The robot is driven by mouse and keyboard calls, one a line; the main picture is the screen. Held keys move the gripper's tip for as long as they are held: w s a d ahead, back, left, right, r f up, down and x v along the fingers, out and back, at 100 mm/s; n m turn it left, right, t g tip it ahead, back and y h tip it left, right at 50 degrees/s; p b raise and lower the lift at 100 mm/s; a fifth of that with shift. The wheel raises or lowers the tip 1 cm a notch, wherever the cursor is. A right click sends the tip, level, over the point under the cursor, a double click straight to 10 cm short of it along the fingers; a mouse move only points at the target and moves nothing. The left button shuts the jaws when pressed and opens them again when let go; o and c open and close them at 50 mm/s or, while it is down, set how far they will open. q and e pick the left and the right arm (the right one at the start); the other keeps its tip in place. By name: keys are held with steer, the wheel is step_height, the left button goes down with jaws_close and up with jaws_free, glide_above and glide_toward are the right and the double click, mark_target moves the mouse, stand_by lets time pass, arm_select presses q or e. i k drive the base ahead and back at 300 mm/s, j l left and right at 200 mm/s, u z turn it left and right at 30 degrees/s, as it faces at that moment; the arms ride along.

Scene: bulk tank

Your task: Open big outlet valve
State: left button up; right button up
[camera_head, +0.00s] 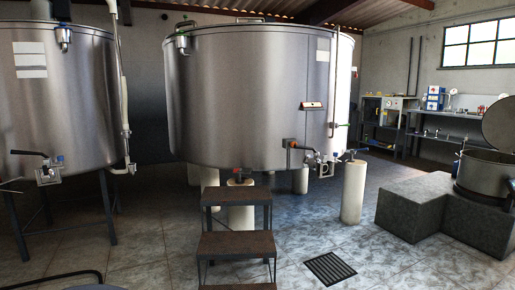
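A large steel tank (245,95) stands on pale legs in the middle of the view. A smaller red-topped fitting (238,174) shows under the tank's front, behind the steps. I cannot tell for certain which of these is the big outlet valve. The left tank (60,100) has its own valve (48,172) with a black lever lying roughly level. Neither of my grippers is in view.
Dark steps (236,243) stand in front of the large tank. A floor drain (330,268) lies right of them. A grey block (418,205) and an open-lidded pot (487,172) stand at the right. Shelves (440,125) line the back wall. Tiled floor is open between steps and block.

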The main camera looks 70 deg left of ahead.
mark_target(304, 148)
steer(key=u, duration=1.8)
